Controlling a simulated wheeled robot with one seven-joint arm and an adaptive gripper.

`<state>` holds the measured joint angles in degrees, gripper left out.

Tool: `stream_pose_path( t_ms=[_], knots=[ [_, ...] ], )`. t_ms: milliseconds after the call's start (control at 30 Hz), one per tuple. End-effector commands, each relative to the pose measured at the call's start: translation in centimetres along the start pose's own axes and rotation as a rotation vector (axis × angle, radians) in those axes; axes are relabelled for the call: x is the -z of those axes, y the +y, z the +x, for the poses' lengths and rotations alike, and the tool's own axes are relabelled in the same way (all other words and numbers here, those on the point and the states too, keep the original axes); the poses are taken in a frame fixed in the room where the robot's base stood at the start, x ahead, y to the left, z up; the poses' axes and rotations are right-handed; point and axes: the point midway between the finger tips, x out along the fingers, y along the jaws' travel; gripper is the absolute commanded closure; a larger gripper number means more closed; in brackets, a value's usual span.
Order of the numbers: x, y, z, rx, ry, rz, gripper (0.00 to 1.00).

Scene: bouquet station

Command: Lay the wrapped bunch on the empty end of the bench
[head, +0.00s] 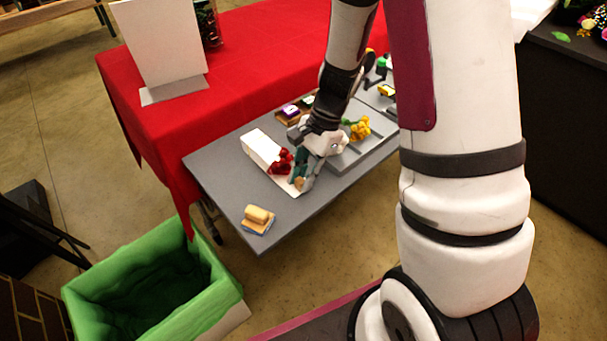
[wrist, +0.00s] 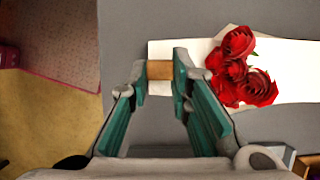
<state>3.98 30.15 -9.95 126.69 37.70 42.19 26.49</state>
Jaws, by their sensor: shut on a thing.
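The wrapped bunch is red roses (head: 283,161) on white paper, with a tan band at its near end. It also shows in the wrist view (wrist: 245,68), right of my fingers. My gripper (head: 300,184) points down over the grey bench (head: 225,172). In the wrist view its green-padded fingers (wrist: 160,72) are closed on the tan band at the left end of the paper. The bunch lies level at or just above the bench top; I cannot tell if it touches. Part of the paper is hidden by the gripper.
A yellow sponge on a blue cloth (head: 257,218) sits near the bench's front-left corner. A grey tray (head: 368,146) with yellow flowers (head: 359,130) is right of my gripper. A green-lined bin (head: 150,285) stands below left. A red-covered table (head: 255,65) adjoins behind.

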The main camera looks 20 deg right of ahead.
Motion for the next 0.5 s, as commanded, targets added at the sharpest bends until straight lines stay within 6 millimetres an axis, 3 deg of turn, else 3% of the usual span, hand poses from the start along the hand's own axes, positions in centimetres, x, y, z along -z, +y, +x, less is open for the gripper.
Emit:
stream_pose_path(
  t_ms=[300,333,400,500],
  knots=[
    [0.01,-0.01,0.00,0.001,0.000,0.000,1.00],
    [0.01,-0.01,0.00,0.001,0.000,0.000,0.74],
    [0.01,-0.02,0.00,0.001,0.000,0.000,0.58],
    [0.01,-0.02,0.00,0.001,0.000,0.000,0.58]
  ],
)
